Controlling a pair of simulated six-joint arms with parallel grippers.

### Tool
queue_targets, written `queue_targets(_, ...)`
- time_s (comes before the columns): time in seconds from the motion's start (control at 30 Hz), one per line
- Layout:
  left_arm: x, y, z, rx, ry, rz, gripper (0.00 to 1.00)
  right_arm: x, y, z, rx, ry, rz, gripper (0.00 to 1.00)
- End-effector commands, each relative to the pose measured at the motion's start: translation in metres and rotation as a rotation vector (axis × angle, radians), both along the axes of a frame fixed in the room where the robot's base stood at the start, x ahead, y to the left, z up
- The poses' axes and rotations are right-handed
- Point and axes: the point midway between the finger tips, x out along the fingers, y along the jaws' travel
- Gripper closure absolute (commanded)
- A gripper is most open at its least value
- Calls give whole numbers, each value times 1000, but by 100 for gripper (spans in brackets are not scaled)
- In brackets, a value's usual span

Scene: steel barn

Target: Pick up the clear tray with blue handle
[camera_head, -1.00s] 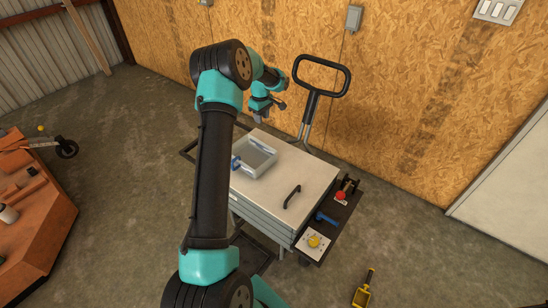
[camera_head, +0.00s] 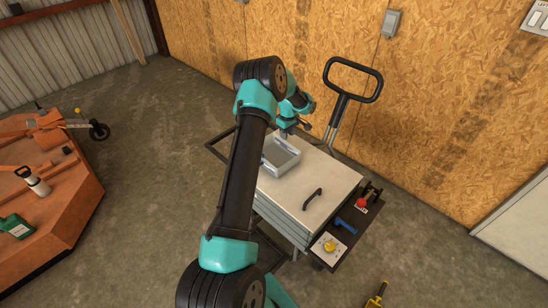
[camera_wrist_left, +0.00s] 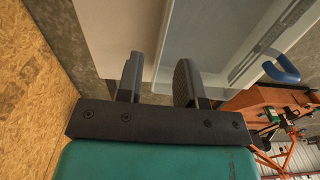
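The clear tray (camera_head: 284,171) sits on the pale top of a cart, partly hidden behind my left arm in the head view. My left gripper (camera_head: 287,133) points down at the tray's far side. In the left wrist view its two fingers (camera_wrist_left: 159,80) are apart, with a gap between them. One side of the clear tray (camera_wrist_left: 218,35) runs by the fingers there, with one finger over the pale top and the other over the tray. Contact cannot be told. A blue handle (camera_wrist_left: 281,66) shows at the tray's far end. My right gripper is not in view.
The cart top (camera_head: 325,180) has a black handle (camera_head: 312,198) and free room right of the tray. A side shelf holds a red knob (camera_head: 362,202) and a yellow knob (camera_head: 330,247). A tall black push handle (camera_head: 353,80) rises behind. An orange machine (camera_head: 60,205) stands left.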

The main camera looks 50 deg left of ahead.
Motion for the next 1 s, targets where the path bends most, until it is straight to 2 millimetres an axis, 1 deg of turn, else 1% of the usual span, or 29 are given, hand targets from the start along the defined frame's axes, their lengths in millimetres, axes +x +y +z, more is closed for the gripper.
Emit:
queue_targets(0.03, -1, 0, -9, -1, 2, 0, 66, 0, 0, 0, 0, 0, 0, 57)
queue_targets(0.1, -1, 0, -18, 0, 2, 0, 66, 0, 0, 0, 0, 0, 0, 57)
queue_targets(0.2, 0, 1, -25, 1, 0, 0, 66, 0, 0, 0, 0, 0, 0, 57)
queue_targets(0.57, 0, 0, -27, 0, 0, 0, 66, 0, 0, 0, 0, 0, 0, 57)
queue_targets(0.67, -1, -1, -33, 0, 2, 0, 66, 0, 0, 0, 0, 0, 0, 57)
queue_targets(0.77, -2, -2, -44, -1, 2, 1, 66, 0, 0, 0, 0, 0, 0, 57)
queue_targets(0.9, -2, -4, -64, -1, 3, 0, 66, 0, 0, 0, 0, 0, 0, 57)
queue_targets(1.0, -2, -3, -74, 0, 1, 0, 66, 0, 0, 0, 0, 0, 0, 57)
